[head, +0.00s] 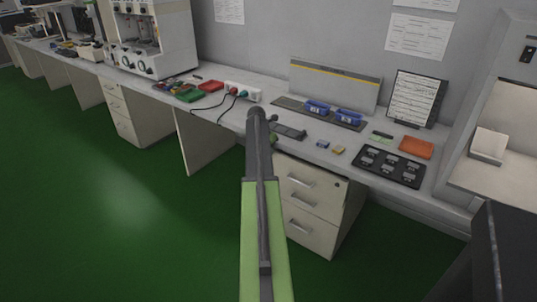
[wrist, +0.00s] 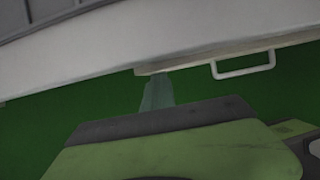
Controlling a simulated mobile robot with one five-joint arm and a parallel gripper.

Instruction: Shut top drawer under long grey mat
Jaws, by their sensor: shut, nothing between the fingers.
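The long grey mat (head: 352,123) lies on the bench top with two blue bins on it. Below it stands a beige drawer unit (head: 341,226) with three handles. Its top drawer (head: 325,192) is partly hidden by my arm; how far it stands out is hard to tell in the head view. In the wrist view, a pale handle (wrist: 243,66) hangs at a beige edge under the bench top. My gripper (wrist: 157,88) is shut and empty, left of that handle, its tip close to the beige edge; contact is unclear. In the head view my arm hides it.
The bench (head: 228,113) runs along the wall. Another drawer unit (head: 127,112) is farther left. Green floor (head: 130,220) is clear in front.

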